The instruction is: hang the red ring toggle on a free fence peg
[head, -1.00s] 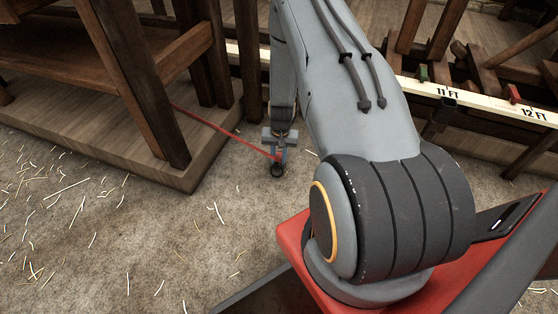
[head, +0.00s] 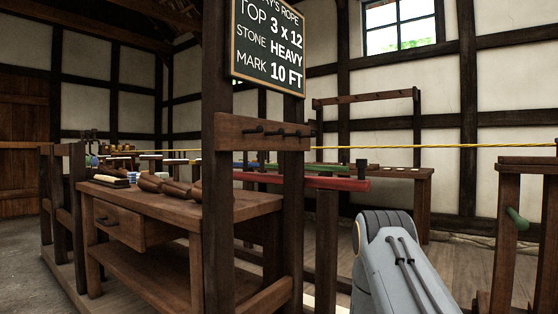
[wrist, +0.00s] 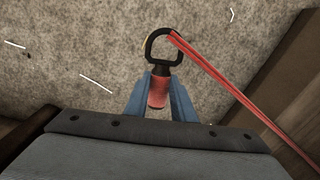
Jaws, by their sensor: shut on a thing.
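In the wrist view, my gripper (wrist: 161,82) is shut on the red ring toggle (wrist: 157,94), with its blue fingers on either side of the red body. The toggle's black ring (wrist: 153,42) stands out beyond the fingertips, and a red cord (wrist: 225,78) runs from it to the lower right. In the head view, several dark fence pegs (head: 280,133) stick out of a wooden rail (head: 235,139) between two posts, below the chalkboard. Nothing is seen hanging on them. My gripper and the toggle are outside the head view; only my arm shows at the lower right.
A wooden workbench (head: 165,198) with a drawer stands left of the peg posts. A red bar (head: 338,183) extends right behind them. A yellow rope (head: 400,147) stretches across the room. The wrist view shows straw-strewn floor (wrist: 70,45) and a wooden edge (wrist: 295,80) at right.

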